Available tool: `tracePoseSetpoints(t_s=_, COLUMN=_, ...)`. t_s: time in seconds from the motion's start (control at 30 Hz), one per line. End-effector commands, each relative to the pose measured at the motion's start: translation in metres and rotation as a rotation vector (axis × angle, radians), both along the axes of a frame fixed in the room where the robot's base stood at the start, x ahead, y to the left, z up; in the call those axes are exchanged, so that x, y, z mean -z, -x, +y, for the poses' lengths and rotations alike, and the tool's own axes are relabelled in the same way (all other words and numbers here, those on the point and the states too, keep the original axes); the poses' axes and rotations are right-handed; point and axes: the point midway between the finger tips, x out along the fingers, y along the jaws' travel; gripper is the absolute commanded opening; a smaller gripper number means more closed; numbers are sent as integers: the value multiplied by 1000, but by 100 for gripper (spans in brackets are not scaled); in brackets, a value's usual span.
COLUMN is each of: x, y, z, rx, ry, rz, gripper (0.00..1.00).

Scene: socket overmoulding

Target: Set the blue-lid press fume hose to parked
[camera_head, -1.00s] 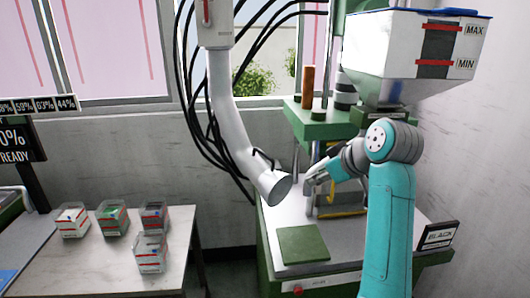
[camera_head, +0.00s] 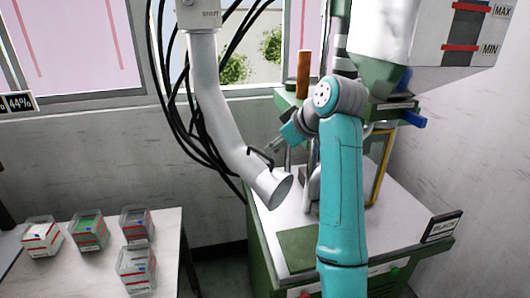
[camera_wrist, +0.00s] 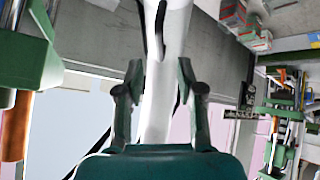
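The fume hose (camera_head: 213,105) is a pale grey tube that hangs in front of the wall. Its open mouth (camera_head: 277,188) is tilted down to the right, beside the press. A thin black handle (camera_head: 262,155) sits just above the mouth. My gripper (camera_head: 273,146) is close to this handle, partly hidden behind my own arm. In the wrist view my gripper (camera_wrist: 160,95) is open, and the hose (camera_wrist: 165,60) shows between its fingers with the black handle above. I cannot tell whether they touch. The press hopper (camera_head: 425,40) is white; its lid is out of frame.
The green press (camera_head: 262,240) has a pale bed with a green plate (camera_head: 300,245) and a sign (camera_head: 442,227). Black cables (camera_head: 172,110) hang behind the hose. A table (camera_head: 75,275) at left holds several clear bins (camera_head: 137,268).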

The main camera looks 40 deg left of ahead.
Motion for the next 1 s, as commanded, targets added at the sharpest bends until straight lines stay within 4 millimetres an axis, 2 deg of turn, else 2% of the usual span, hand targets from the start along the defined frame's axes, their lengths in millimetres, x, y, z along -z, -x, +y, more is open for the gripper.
tracePoseSetpoints(t_s=0.1, x=16, y=-4, z=16, rx=-1, ry=1, rz=2, gripper=37)
tracePoseSetpoints(t_s=0.33, x=38, y=-10, z=37, rx=-1, ry=1, rz=1, gripper=37)
tracePoseSetpoints(t_s=0.5, x=44, y=-13, z=44, rx=1, ry=0, rz=-1, gripper=37)
tracePoseSetpoints(t_s=0.8, x=45, y=-13, z=45, rx=1, ry=0, rz=-1, gripper=37)
tracePoseSetpoints(t_s=0.93, x=45, y=-13, z=45, rx=1, ry=0, rz=-1, gripper=5)
tracePoseSetpoints(t_s=0.97, x=45, y=-13, z=45, rx=1, ry=0, rz=-1, gripper=0)
tracePoseSetpoints(t_s=1.0, x=45, y=-13, z=45, rx=1, ry=0, rz=-1, gripper=0)
